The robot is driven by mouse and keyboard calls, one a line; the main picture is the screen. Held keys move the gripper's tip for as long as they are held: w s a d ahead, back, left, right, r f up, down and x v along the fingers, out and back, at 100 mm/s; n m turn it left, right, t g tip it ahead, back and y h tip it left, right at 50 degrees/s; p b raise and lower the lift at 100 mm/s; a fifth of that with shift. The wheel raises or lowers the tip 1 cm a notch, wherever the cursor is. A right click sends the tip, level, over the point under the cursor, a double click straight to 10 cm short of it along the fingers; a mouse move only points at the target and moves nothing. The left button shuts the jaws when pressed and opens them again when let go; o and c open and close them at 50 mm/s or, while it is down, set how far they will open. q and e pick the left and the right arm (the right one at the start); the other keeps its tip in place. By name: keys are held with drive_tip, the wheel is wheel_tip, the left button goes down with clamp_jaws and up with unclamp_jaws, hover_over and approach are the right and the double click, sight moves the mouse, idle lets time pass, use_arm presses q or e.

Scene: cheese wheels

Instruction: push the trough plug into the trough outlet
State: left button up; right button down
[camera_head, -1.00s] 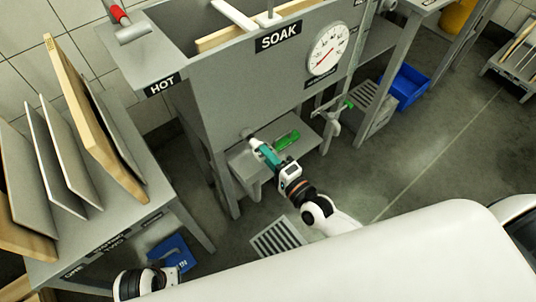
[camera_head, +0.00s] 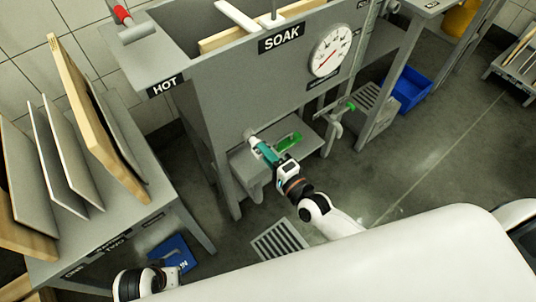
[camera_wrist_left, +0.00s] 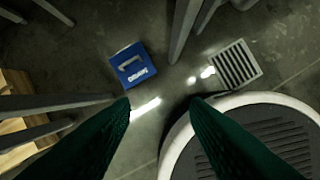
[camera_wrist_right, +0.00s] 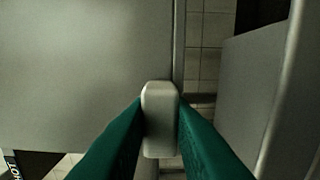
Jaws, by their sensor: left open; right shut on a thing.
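The trough (camera_head: 225,85) is a grey tank marked SOAK with a round dial. My right gripper (camera_head: 258,144) is at the lower front of the trough, above a small grey shelf. It is shut on the trough plug, a pale rounded block between the green fingertips in the right wrist view (camera_wrist_right: 160,118). The plug's far end points at the trough wall. The outlet is hidden, so I cannot tell whether the plug is in it. My left gripper (camera_wrist_left: 160,105) is open and empty over the floor; its fingers are out of the head view.
Boards stand on a grey table (camera_head: 150,205) at left. A blue sign (camera_head: 172,252) and a floor grate (camera_head: 279,243) lie below. A blue bin (camera_head: 408,88) is at right.

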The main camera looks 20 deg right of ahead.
use_arm(q)
drive_tip(key=shift+s+r, duration=0.1)
drive_tip(key=shift+r, duration=0.1)
use_arm(e)
drive_tip(key=shift+w+a, duration=0.2)
drive_tip(key=shift+w, duration=0.4)
use_arm(q)
drive_tip(key=shift+r, duration=0.25)
use_arm(e)
drive_tip(key=shift+w+a, duration=0.1)
drive_tip(key=shift+w, duration=0.2)
drive_tip(key=c, duration=1.2)
unclamp_jaws()
use_arm(q)
wheel_tip(320, 180, down, 4)
drive_tip(key=shift+s+r+p, duration=0.15)
drive_tip(key=shift+p, duration=0.25)
use_arm(e)
drive_tip(key=v, duration=1.2)
drive_tip(key=shift+a, duration=0.1)
